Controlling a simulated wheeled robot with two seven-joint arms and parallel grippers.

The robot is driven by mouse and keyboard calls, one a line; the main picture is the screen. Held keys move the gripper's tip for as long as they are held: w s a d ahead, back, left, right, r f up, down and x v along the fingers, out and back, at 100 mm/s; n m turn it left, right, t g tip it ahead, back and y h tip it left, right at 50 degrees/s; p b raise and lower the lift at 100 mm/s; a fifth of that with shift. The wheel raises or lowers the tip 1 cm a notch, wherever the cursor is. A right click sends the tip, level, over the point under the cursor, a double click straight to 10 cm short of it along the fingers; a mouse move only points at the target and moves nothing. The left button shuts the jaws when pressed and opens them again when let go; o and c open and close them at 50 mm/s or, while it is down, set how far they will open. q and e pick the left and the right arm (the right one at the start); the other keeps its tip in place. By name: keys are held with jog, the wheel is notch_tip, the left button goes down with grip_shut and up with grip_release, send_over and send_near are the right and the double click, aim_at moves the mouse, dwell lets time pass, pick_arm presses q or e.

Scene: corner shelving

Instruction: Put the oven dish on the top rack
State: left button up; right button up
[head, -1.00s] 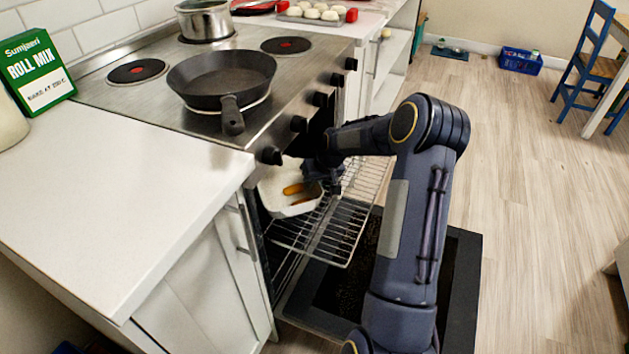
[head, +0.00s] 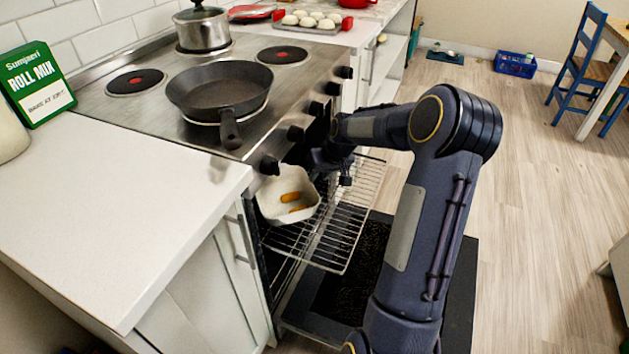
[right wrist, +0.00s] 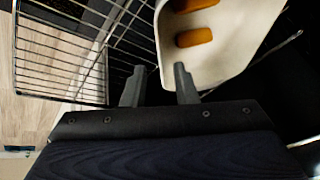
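The oven dish (head: 272,208) is a white, open dish with orange-brown pieces in it. It appears to rest on the inner left part of the pulled-out wire rack (head: 335,238), at the oven mouth. My right gripper (head: 338,174) is beside the dish's right far side, close to the oven front. In the right wrist view its two fingers (right wrist: 159,75) stand apart, with the right finger overlapping the dish's edge (right wrist: 240,50) and the left finger over the rack (right wrist: 60,68). I cannot tell whether a finger touches the dish. My left gripper is not in view.
The stove's knobbed front (head: 295,134) is right above the dish and my right gripper. A frying pan (head: 222,88) and a pot (head: 203,30) stand on the hob. The dark oven door (head: 330,300) hangs open below the rack.

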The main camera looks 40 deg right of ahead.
pick_arm(q)
jog(key=shift+r, duration=0.3)
pick_arm(e)
jog(key=shift+v, duration=1.7)
